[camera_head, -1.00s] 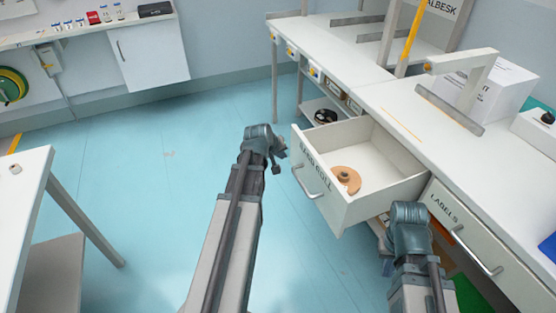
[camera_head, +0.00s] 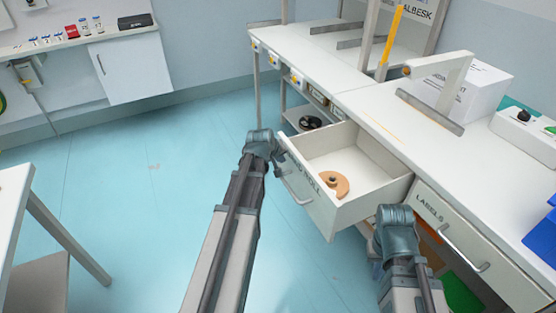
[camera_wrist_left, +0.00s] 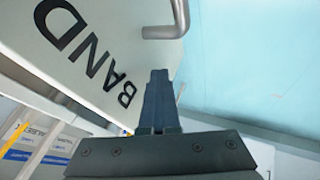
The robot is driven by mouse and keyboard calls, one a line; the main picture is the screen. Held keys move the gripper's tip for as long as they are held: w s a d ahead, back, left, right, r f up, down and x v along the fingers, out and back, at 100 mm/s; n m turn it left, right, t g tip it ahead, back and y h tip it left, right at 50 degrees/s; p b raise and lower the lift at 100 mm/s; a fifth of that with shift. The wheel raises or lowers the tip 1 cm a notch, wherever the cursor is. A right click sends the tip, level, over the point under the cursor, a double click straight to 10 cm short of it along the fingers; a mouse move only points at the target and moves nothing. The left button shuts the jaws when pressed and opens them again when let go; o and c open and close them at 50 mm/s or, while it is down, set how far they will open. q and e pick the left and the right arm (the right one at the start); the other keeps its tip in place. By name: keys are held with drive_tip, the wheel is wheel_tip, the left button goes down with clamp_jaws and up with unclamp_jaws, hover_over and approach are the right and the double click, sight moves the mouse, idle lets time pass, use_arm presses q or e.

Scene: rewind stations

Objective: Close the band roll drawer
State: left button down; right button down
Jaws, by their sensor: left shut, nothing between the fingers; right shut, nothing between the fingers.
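The band roll drawer (camera_head: 318,206) is a white drawer standing open under the bench, with black lettering and a metal handle (camera_head: 296,189) on its front. A tan roll (camera_head: 335,184) lies inside on the drawer's floor. My left gripper (camera_head: 276,161) is shut and empty at the far-left end of the drawer front, partly hidden by my wrist. In the left wrist view its closed fingers (camera_wrist_left: 159,78) are over the front panel beside the word BAND; I cannot tell if they touch. My right gripper (camera_head: 374,262) is low, in front of the labels drawer, mostly hidden by its wrist.
The labels drawer (camera_head: 470,240) is shut, right of the open drawer. The bench top (camera_head: 400,120) carries a white box (camera_head: 470,90) and a metal stand. A black reel (camera_head: 311,122) sits on a lower shelf. The blue floor (camera_head: 130,210) to the left is clear up to a white table (camera_head: 12,205).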

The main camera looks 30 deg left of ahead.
use_arm(q)
drive_tip(key=w+d, duration=0.9)
drive_tip(key=w, duration=0.2)
drive_tip(key=w+d, duration=0.8)
drive_tip(key=w, duration=0.3)
drive_tip(key=shift+w+d, duration=0.35)
drive_tip(key=shift+w, duration=0.05)
drive_tip(key=shift+w+d, duration=0.1)
drive_tip(key=s+a+r+p, duration=0.3)
drive_tip(key=s+r+p, duration=0.5)
drive_tip(key=s, duration=0.1)
drive_tip(key=shift+s, duration=0.4)
drive_tip(key=shift+d, duration=0.1)
